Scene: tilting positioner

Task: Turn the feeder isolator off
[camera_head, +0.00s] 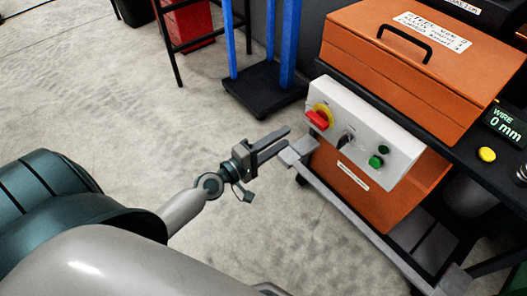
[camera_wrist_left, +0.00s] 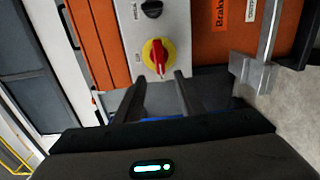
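The feeder isolator (camera_head: 318,119) is a red rotary handle on a yellow disc, at the left end of a white control box (camera_head: 376,140). It also shows in the left wrist view (camera_wrist_left: 158,57), its red handle upright in that picture. Its small label is too blurred to read. My left gripper (camera_head: 286,138) is open and empty, just to the left of the box and apart from the isolator. In the left wrist view its two fingers (camera_wrist_left: 158,78) point toward the isolator with a gap between them. My right gripper is not in view.
The box also carries a black knob (camera_head: 345,138) and green buttons (camera_head: 376,161). An orange case (camera_head: 410,60) sits behind, above a grey cart frame (camera_head: 352,212). A wire display (camera_head: 507,122) stands at right. A blue-post stand (camera_head: 265,85) is beyond.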

